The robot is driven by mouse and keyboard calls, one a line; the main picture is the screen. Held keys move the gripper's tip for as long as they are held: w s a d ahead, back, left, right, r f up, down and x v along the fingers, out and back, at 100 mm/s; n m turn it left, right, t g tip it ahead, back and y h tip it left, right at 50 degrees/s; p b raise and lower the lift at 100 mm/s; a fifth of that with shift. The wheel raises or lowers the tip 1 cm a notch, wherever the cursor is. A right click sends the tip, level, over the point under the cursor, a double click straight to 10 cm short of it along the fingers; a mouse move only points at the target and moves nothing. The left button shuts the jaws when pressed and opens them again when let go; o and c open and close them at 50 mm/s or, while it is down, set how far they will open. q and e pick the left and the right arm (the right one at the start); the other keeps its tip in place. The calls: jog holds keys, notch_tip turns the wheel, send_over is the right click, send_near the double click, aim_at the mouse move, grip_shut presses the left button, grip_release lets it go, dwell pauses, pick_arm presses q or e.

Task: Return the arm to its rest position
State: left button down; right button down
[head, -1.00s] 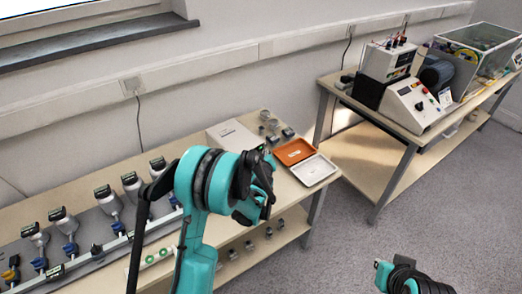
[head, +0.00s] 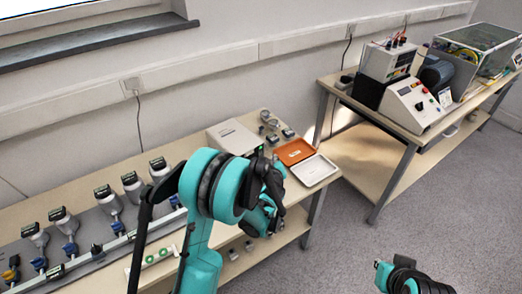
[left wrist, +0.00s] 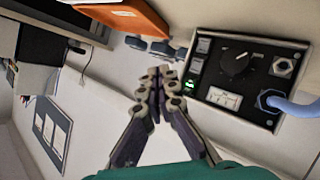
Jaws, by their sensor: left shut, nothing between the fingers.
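My left arm, teal and black, rises from the bottom of the head view, and its left gripper (head: 270,213) is in front of the bench's right part. In the left wrist view the same gripper (left wrist: 160,75) has its dark fingers together at the tips, with nothing between them. Part of my right arm (head: 412,278) shows at the bottom right of the head view; its gripper is not seen.
An orange tray (head: 294,151) and a white tray (head: 314,170) lie on the near bench. A dark control box (left wrist: 245,80) with a dial and blue cable shows in the wrist view. A second bench (head: 378,137) holds instruments. Grey floor lies open at right.

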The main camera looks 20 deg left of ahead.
dwell(0.4)
pick_arm(q)
jog(key=s+a+r+m+g, duration=0.2)
jog(key=s+r+m+g, duration=0.15)
jog(key=s+r, duration=0.85)
jog(key=s+d+f+m+g+h, duration=0.1)
jog(key=s+m, duration=0.1)
jog(key=s, duration=0.9)
jog(key=s+d+f+m+g+h, duration=0.1)
jog(key=s+d+m+h, duration=0.1)
jog(key=s, duration=1)
jog(key=shift+d+f+m, duration=0.3)
jog(key=shift+m, duration=0.55)
jog(key=shift+s, duration=0.1)
